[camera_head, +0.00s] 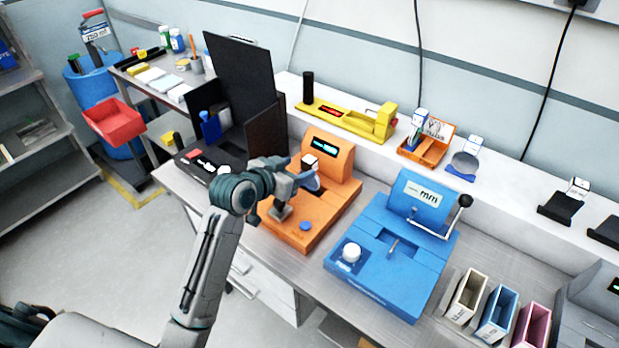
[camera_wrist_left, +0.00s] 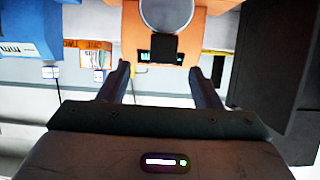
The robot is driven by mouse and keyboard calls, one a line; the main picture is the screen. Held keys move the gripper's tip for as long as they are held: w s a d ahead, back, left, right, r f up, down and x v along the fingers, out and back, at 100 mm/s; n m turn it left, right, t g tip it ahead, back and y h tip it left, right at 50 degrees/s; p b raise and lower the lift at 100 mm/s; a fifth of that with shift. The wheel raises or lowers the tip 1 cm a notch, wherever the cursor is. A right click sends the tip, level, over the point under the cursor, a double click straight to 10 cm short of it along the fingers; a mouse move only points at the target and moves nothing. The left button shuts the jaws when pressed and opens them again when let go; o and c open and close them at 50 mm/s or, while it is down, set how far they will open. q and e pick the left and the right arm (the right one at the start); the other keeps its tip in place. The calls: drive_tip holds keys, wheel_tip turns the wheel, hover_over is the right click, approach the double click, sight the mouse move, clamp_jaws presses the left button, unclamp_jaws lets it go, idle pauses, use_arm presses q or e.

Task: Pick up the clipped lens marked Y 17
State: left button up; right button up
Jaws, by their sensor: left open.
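A round grey lens (camera_wrist_left: 166,8) with a black clip (camera_wrist_left: 165,48) shows in the left wrist view, in front of the orange device (camera_wrist_left: 205,30). No marking such as Y 17 can be read on it. My left gripper also shows in the left wrist view (camera_wrist_left: 160,70). Its fingers are apart, with the black clip lined up between and beyond them. I cannot tell if they touch it. My right gripper is not in view.
A blue device (camera_head: 400,250) with a crank stands right of the orange one. Coloured bins (camera_head: 497,312) are at front right. A black panel (camera_head: 240,75) rises behind left. A yellow tool (camera_head: 345,118) and an orange box (camera_head: 427,142) are on the back shelf.

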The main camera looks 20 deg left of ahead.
sight(306, 162)
use_arm(q)
drive_tip(key=x, duration=0.1)
drive_tip(key=p+x, duration=0.1)
drive_tip(key=x, duration=0.1)
drive_tip(key=shift+w+r, duration=0.2)
drive_tip(key=shift+w, duration=0.2)
drive_tip(key=shift+w+d+f+p, duration=0.1)
drive_tip(key=shift+w+f+p, duration=0.25)
drive_tip(key=shift+w, duration=0.1)
clamp_jaws()
